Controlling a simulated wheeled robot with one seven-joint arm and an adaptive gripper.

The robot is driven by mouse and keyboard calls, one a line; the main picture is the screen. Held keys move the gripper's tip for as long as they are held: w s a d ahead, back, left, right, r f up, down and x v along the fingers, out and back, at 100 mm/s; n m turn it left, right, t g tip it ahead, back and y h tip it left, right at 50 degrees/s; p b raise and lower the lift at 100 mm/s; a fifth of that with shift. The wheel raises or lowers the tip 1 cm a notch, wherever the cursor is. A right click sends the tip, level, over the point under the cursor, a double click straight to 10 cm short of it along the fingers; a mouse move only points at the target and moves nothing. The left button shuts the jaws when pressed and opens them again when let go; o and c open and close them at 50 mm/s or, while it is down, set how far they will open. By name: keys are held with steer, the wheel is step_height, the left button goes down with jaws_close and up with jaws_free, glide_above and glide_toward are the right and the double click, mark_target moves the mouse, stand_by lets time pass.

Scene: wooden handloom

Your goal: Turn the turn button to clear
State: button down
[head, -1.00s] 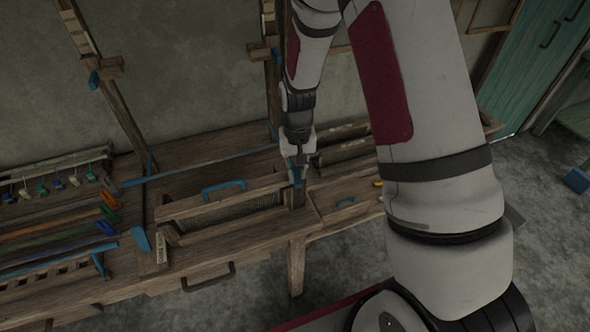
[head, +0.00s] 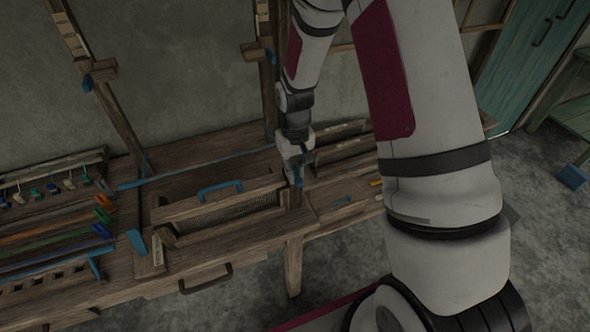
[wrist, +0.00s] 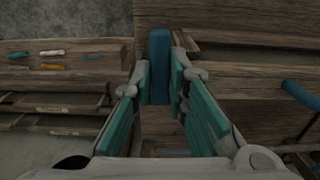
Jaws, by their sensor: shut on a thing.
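The turn button is a blue bar (wrist: 160,62) on a wooden post, upright in the wrist view between the teal pads of my gripper (wrist: 160,75). My gripper is shut on it. In the head view my gripper (head: 296,172) points down at the right end of the slatted wooden frame, on top of a post. A small blue part of the turn button (head: 293,178) shows there beside the fingers. The fingers hide the rest of it.
A blue handle (head: 220,187) sits on the frame's top rail to the left. A dark drawer handle (head: 206,279) is at the front. Coloured pieces (head: 103,216) lie at the left. In the wrist view a shelf at left holds small coloured tools (wrist: 50,53).

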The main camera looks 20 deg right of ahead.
steer(key=c, duration=1.6)
jaws_free()
steer(key=shift+o, duration=0.2)
steer(key=shift+r, duration=0.15)
step_height(320, 180, up, 12)
step_height(320, 180, up, 8)
steer(key=t, duration=0.1)
glide_above(298, 183)
steer(key=s+r+t, duration=0.2)
steer(key=s+r, duration=0.4)
steer(key=s, duration=0.3)
steer(key=s+a+r+t, duration=0.1)
steer(key=s+r+t, duration=0.1)
steer(key=s+r, duration=0.5)
steer(key=s, duration=0.3)
steer(key=shift+s+a+t, duration=0.15)
steer(key=shift+t, duration=0.15)
